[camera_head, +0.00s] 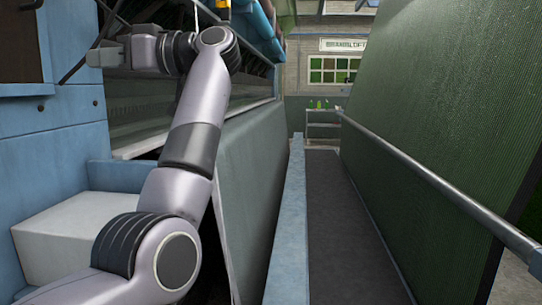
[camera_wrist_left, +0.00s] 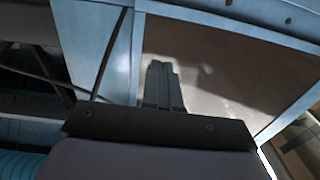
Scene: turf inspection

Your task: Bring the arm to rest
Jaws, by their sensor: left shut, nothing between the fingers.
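My left arm rises from the bottom left of the head view, bends at the elbow and folds back to the left at the top. My left gripper (camera_head: 103,56) is at the upper left, in front of the blue machine. Its fingers point left and are shut with nothing held. In the left wrist view the closed fingers (camera_wrist_left: 162,88) stand in front of a brown panel in a light blue frame. My right gripper is not in view.
The blue machine (camera_head: 60,135) fills the left side, with a white box (camera_head: 62,232) low down. A green turf sheet (camera_head: 440,110) slopes on the right behind a metal rail (camera_head: 440,185). A dark walkway (camera_head: 335,215) runs between them towards a shelf (camera_head: 322,122) with green bottles.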

